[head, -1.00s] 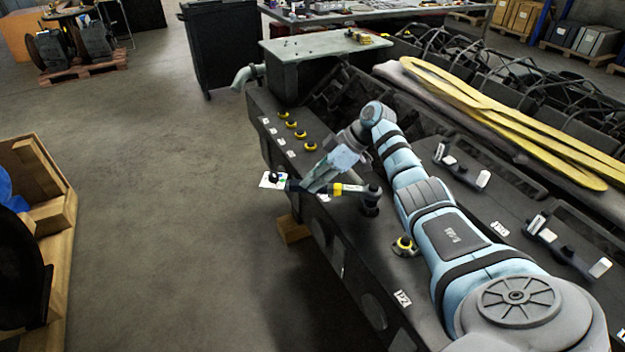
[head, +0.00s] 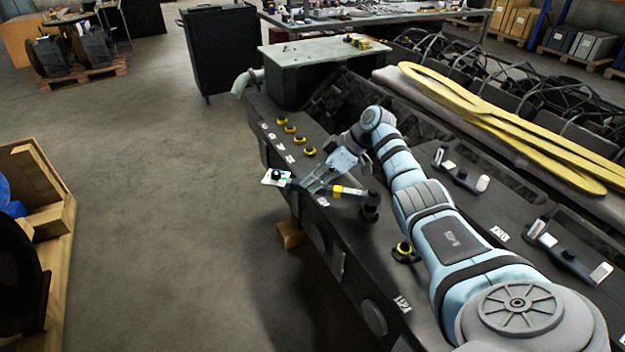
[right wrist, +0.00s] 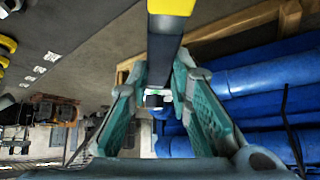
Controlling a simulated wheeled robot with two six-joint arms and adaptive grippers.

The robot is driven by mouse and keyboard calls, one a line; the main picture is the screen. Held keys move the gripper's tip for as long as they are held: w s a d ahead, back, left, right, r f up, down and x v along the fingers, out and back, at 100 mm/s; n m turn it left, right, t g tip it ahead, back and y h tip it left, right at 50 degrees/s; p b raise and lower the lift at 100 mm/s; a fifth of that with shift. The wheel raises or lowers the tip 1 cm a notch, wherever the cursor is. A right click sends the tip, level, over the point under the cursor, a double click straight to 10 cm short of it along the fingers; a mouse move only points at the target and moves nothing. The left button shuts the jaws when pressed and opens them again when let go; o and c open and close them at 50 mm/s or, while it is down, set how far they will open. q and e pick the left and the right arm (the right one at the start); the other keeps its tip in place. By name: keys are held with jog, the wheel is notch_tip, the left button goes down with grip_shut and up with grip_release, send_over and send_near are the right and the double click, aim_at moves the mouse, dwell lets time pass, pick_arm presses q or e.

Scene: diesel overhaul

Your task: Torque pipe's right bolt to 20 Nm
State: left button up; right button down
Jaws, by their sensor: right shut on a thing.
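A torque wrench with a yellow band (head: 347,191) lies across the near edge of a long dark bench. Its black upright head (head: 370,207) is at the right end, over the bench top; what is under it is hidden. A small white plate with a black knob (head: 275,177) is at its left end, past the bench edge. My right gripper (head: 316,184) is shut on the wrench's dark handle. In the right wrist view the shaft (right wrist: 163,48) runs between the two green fingers. I cannot make out the pipe's right bolt. My left gripper is not in view.
Several yellow-ringed black fittings (head: 300,140) stand on the bench, with another (head: 404,252) beside my arm. Two dark tools (head: 460,172) (head: 566,252) lie to the right. Yellow slings (head: 500,120) lie behind. The floor left of the bench is open.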

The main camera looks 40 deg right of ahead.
jog(key=shift+w+d+r, duration=0.1)
jog(key=shift+d, duration=0.05)
jog(key=shift+w+d+m, duration=0.25)
jog(key=shift+d+m, duration=0.05)
dwell(0.5)
jog(key=shift+w+d+m+t+h, duration=0.2)
jog(key=shift+d+m+t+h, duration=0.15)
jog(key=shift+m+t+h, duration=0.05)
jog(key=shift+w+d+m+p, duration=0.25)
jog(key=shift+d+m+p, duration=0.05)
jog(key=shift+d, duration=0.1)
dwell(0.3)
jog(key=shift+w+d+m+h, duration=0.15)
jog(key=shift+d+m+h, duration=0.15)
jog(key=shift+d+h, duration=0.1)
